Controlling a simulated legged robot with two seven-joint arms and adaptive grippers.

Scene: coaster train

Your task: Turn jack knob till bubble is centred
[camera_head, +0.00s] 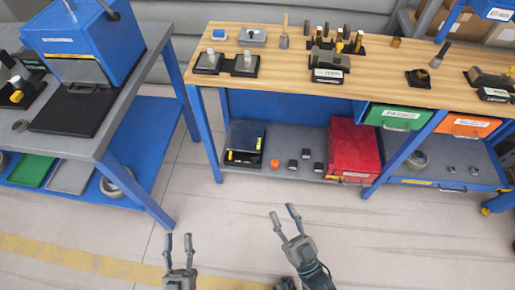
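My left gripper (179,252) is low in the picture over the grey floor, its two fingers apart and nothing between them. My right gripper (283,220) is to its right, also over the floor, with its fingers apart and empty. Both are well short of the wooden-topped workbench (290,82). No jack knob or bubble can be made out for certain at this size.
A blue machine (80,40) stands on the grey-topped table (110,140) at left. Under the bench are a red box (353,150), a green drawer (396,117) and an orange drawer (468,125). The floor between table and bench is clear.

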